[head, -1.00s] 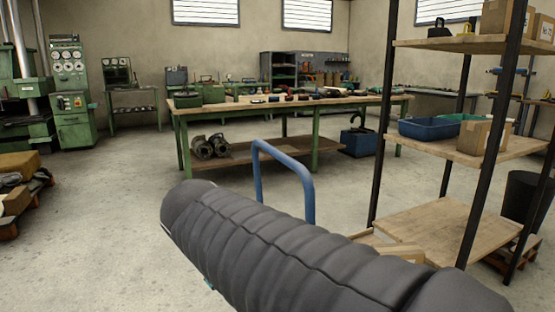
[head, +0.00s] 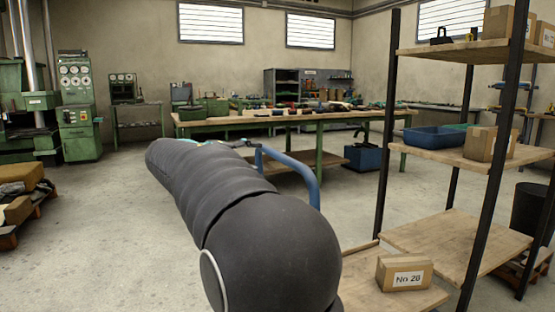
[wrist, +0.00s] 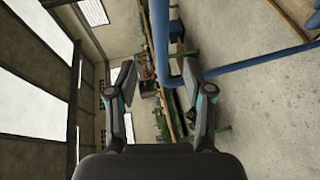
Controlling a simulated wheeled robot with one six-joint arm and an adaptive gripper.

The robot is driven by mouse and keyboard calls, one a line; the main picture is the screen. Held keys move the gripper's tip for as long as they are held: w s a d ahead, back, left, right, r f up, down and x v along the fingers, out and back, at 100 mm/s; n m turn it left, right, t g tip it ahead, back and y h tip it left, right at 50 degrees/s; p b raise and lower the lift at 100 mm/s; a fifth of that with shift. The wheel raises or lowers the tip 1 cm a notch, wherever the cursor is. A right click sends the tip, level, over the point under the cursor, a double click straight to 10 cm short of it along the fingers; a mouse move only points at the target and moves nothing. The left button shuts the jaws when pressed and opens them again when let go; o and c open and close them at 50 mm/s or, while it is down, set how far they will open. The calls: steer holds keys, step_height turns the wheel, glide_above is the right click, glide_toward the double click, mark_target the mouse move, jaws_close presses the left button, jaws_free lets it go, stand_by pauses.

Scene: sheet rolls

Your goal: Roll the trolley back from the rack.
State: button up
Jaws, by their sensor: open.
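The trolley's blue handle (head: 303,170) rises behind my dark arm in the head view. Its wooden deck (head: 362,290) lies low at the near left side of the rack (head: 486,150) and carries a cardboard box (head: 404,273) marked No 28. My arm hides part of the trolley. In the wrist view, my gripper (wrist: 168,84) is open, its two fingers apart. The blue handle (wrist: 161,40) shows in the gap between them, with its bend near the fingertips; I cannot tell whether it touches. In the head view my gripper is mostly hidden behind the arm.
A green-legged workbench (head: 290,118) with tools stands behind the handle. A blue bin (head: 424,137) and boxes sit on the rack's shelves. Green machines (head: 78,120) and a low pallet with brown goods (head: 20,205) are at left. The floor at left centre is clear.

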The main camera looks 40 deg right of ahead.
mark_target(276, 157)
steer(key=x, duration=1.1)
steer(key=shift+d+f, duration=0.15)
steer(key=shift+d, duration=0.2)
jaws_close()
